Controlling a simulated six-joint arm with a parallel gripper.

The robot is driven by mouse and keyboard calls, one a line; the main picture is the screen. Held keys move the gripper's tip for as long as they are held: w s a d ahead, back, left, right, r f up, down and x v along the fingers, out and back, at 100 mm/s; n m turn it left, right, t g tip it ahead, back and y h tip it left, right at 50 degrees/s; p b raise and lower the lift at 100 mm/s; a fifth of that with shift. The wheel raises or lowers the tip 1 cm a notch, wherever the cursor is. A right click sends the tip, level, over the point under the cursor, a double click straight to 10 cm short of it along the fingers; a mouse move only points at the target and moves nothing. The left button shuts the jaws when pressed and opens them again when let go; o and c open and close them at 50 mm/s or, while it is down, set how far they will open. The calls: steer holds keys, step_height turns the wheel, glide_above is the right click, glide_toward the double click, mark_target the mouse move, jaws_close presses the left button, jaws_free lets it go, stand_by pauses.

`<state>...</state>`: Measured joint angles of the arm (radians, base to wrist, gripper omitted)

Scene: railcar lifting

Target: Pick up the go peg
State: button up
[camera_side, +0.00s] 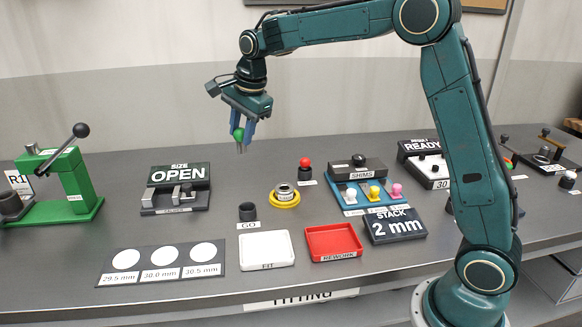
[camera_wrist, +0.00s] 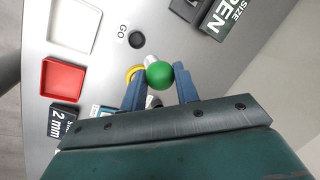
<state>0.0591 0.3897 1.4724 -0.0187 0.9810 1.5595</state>
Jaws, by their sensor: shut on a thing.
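The go peg (camera_side: 238,133) has a green ball top and a grey shank pointing down. My gripper (camera_side: 245,128) is shut on it and holds it in the air above the bench. The green ball also shows between the blue fingers in the wrist view (camera_wrist: 159,75), with part of the pale shank behind it. The black GO holder (camera_side: 247,211) stands on the bench below, with its dark opening empty; it shows in the wrist view too (camera_wrist: 136,40).
A yellow ring with a metal fitting (camera_side: 284,195) and a red-topped peg (camera_side: 305,168) stand right of the holder. The SIZE OPEN display (camera_side: 178,176) is at left. White FIT (camera_side: 266,250) and red REWORK (camera_side: 333,242) trays lie in front. A green press (camera_side: 62,190) stands far left.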

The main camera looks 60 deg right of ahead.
steer(key=shift+r, duration=0.8)
steer(key=s+d+f, duration=0.3)
steer(key=d+f, duration=0.6)
steer(key=d, duration=0.3)
steer(key=shift+s+f, duration=0.2)
steer(key=shift+s, duration=0.1)
steer(key=shift+f, duration=0.2)
steer(key=shift+f, duration=3)
steer(key=shift+f, duration=1.25)
stand_by(1.2)
